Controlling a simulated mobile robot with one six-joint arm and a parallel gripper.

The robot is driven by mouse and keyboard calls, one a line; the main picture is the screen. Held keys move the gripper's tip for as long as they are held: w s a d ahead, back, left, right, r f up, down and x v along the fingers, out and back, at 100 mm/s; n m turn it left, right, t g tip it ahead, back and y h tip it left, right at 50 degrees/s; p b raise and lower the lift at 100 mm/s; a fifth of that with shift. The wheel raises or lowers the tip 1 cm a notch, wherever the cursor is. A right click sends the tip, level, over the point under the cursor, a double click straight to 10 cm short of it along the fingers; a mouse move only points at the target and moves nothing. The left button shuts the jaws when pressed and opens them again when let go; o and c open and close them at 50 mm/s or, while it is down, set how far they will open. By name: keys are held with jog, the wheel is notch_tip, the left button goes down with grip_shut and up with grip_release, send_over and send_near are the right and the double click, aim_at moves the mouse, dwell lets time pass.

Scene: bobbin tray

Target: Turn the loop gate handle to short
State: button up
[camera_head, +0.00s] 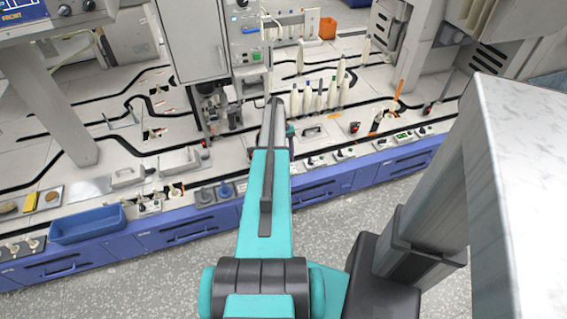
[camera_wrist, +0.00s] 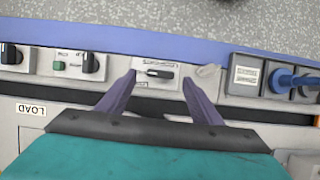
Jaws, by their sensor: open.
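In the wrist view, a dark bar handle (camera_wrist: 159,73) lies roughly sideways on a small white labelled plate (camera_wrist: 145,62). It looks like the loop gate handle, but the label is too small to read. My gripper (camera_wrist: 158,77) is open, with one finger to each side of the handle in the picture. I see no finger touching it, and its height above the plate is hard to judge. In the head view, my arm hides the gripper and the handle.
In the wrist view, black knobs (camera_wrist: 91,63) with a green button (camera_wrist: 59,66) lie left, a blue knob (camera_wrist: 281,80) right, and a beige piece (camera_wrist: 208,71) near the right finger. A blue bin (camera_head: 87,224) stands at the bench's left front.

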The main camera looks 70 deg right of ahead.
jog(key=v, duration=1)
jog(key=shift+s+d+r, duration=0.1)
jog(key=shift+s, duration=0.1)
